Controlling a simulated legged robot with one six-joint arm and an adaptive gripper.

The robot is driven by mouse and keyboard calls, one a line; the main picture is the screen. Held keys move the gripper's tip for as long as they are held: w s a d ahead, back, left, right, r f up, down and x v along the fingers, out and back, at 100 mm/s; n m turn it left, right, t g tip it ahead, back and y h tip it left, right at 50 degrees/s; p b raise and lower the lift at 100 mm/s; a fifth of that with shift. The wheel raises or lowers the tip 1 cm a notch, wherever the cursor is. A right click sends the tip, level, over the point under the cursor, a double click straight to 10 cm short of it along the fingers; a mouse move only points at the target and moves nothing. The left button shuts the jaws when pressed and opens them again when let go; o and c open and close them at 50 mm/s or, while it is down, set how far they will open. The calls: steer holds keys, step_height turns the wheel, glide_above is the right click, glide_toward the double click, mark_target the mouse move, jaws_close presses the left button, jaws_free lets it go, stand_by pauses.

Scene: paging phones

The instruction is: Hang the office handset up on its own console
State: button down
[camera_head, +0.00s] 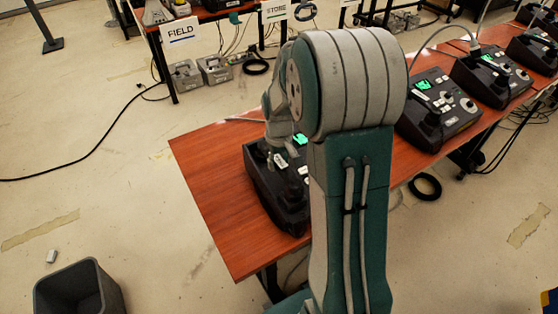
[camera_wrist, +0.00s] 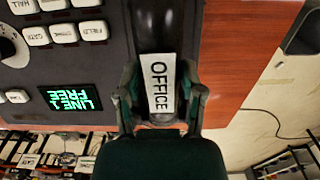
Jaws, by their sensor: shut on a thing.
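The black office handset (camera_wrist: 150,30) has a white label reading OFFICE (camera_wrist: 160,84) and runs lengthwise through the wrist view. My gripper (camera_wrist: 160,90) is shut on it, one finger on each side of the label. A dark console (camera_wrist: 32,72) lies just left of the handset there, with white keys and a green screen reading LINE 1 FREE (camera_wrist: 69,98). In the head view the nearest console (camera_head: 262,185) sits on the wooden table, partly behind my arm. Whether the handset rests in its cradle or hangs above it cannot be told; the contact is hidden.
More consoles, including one to the right (camera_head: 440,112), stand along the wooden tables (camera_head: 215,165). The near table is bare left of its console. A FIELD sign (camera_head: 181,30) and a STORE sign (camera_head: 275,10) mark tables behind. A grey bin (camera_head: 75,285) stands at lower left.

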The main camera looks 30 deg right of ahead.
mark_target(279, 160)
steer(key=shift+c, duration=1)
jaws_free()
step_height(279, 160, up, 12)
steer(key=s+a+r+t, duration=0.2)
steer(key=s+a, duration=0.4)
steer(key=s, duration=0.3)
steer(key=s+a+r+t, duration=0.3)
steer(key=s+a+r, duration=0.2)
steer(key=s, duration=0.5)
steer(key=shift+a+t, duration=0.3)
steer(key=shift+a, duration=0.55)
